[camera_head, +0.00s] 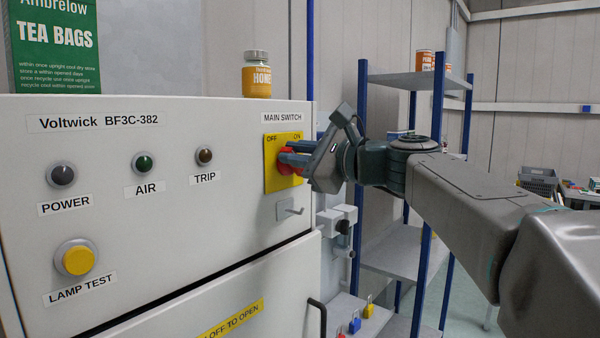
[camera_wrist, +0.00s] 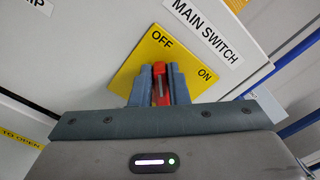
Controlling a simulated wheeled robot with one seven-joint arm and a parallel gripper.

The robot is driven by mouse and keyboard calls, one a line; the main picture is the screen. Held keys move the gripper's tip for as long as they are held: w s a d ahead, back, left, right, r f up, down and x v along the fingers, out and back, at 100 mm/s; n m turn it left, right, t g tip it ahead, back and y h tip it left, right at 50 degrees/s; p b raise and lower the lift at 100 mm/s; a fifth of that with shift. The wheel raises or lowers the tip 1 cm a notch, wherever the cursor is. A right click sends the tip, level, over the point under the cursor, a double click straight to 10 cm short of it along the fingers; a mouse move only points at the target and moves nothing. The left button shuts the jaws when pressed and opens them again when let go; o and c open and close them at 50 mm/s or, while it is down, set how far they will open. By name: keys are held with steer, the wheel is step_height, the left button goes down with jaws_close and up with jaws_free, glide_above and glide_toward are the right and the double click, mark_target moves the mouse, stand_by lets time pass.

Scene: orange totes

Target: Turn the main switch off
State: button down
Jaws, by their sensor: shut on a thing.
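The main switch is a red handle (camera_head: 289,165) on a yellow plate (camera_head: 270,178) at the upper right of the grey-white cabinet front. The plate reads OFF at its upper left and ON at its upper right. My gripper (camera_head: 290,158) reaches in from the right, its blue-grey fingers shut around the red handle. In the wrist view the red handle (camera_wrist: 159,82) stands between my two fingers (camera_wrist: 158,87), one on each side. There its top edge lies closer to the OFF word than to ON. The fingers hide part of the handle, so its exact angle cannot be told.
The cabinet face (camera_head: 170,230) bears lamps and a yellow lamp-test button (camera_head: 77,260). A small metal hasp (camera_head: 290,209) juts out below the switch. A honey jar (camera_head: 256,75) and tea box (camera_head: 55,45) stand on top. A blue-post shelf (camera_head: 438,90) stands behind my arm.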

steer(key=n+b, duration=0.1)
steer(key=f+n+b, duration=0.1)
steer(key=n+b, duration=0.2)
steer(key=b, duration=0.1)
steer(key=shift+s+a+f+n, duration=0.3)
steer(key=shift+f, duration=0.05)
steer(key=n+b, duration=0.4)
steer(key=shift+s+f+n, duration=0.1)
steer(key=shift+f+n, duration=0.2)
steer(key=c, duration=1.4)
jaws_free()
steer(key=shift+a, duration=0.1)
steer(key=b+v, duration=0.1)
steer(key=v, duration=1.3)
